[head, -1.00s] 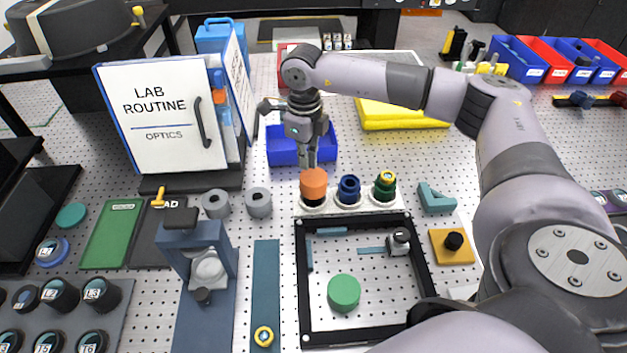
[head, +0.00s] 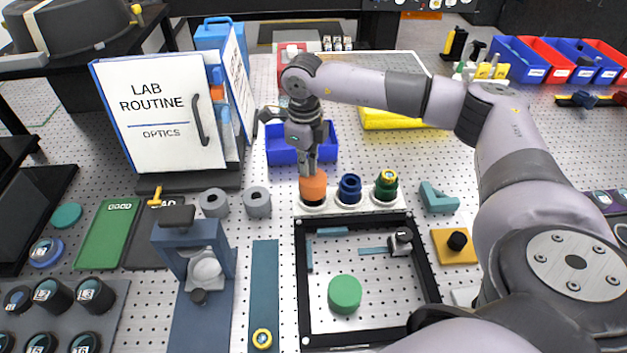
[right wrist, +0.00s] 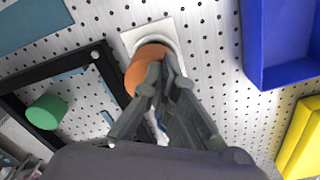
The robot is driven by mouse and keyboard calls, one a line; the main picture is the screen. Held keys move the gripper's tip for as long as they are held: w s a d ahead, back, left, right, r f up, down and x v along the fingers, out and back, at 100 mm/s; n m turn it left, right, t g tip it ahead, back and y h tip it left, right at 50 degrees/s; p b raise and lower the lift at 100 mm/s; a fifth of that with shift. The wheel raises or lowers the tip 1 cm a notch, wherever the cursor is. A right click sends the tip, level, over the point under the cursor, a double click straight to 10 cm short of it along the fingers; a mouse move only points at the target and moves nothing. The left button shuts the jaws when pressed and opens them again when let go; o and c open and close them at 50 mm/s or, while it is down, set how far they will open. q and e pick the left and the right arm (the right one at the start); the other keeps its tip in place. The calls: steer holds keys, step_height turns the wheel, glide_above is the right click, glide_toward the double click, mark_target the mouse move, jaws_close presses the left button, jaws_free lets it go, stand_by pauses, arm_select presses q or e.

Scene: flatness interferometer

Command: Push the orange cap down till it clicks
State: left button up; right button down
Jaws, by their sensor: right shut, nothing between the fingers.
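My left gripper is not in view.
The blue knob (head: 349,188) and green knob (head: 386,186) stand close on the right. A blue bin (head: 283,157) is just behind. A black frame (head: 302,270) with a green disc (head: 344,294) lies in front.

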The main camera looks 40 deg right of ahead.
steer(key=shift+r, duration=0.15)
step_height(320, 180, up, 8)
steer(key=p, duration=0.4)
steer(key=shift+p, duration=0.4)
steer(key=shift+s, duration=0.1)
stand_by(0.5)
